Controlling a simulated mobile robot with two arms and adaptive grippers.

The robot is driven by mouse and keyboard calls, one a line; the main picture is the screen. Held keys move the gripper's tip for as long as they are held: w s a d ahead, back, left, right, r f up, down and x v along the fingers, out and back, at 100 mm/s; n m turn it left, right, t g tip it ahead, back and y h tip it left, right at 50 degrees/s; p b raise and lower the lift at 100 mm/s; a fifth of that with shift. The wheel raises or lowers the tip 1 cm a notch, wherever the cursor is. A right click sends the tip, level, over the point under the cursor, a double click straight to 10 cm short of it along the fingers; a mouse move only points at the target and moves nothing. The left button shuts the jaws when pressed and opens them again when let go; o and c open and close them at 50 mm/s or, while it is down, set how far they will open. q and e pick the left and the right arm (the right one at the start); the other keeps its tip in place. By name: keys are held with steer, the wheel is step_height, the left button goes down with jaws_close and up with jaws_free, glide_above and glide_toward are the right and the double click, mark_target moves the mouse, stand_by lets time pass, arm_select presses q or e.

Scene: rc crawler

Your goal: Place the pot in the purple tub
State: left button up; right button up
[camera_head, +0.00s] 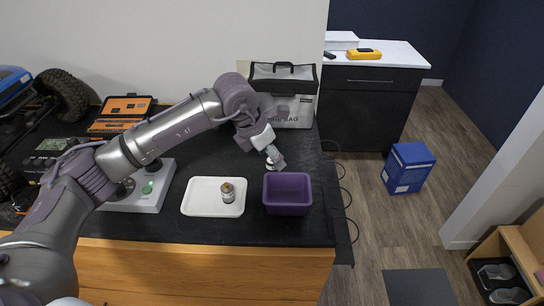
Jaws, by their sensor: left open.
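A small silvery cylinder with a brownish-gold top, which looks like the pot (228,191), stands on the right part of a white tray (198,209). The purple tub (287,209) stands just right of the tray, open at the top, and looks empty. My left gripper (276,163) is open, behind the tub's back left rim and up and to the right of the pot, apart from it. A small white and dark item (270,167) shows at its fingertips; I cannot tell whether they touch it. My right gripper is not in view.
A grey control box (148,196) with knobs sits left of the tray, partly behind my left arm. A grey and black bag (294,108) stands at the back. An orange case (121,112) and a blue crawler (14,84) are at left. The tub is near the table's right edge.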

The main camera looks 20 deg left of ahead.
arm_select(q)
steer(key=shift+x, duration=0.8)
jaws_close()
steer(key=shift+r, duration=0.1)
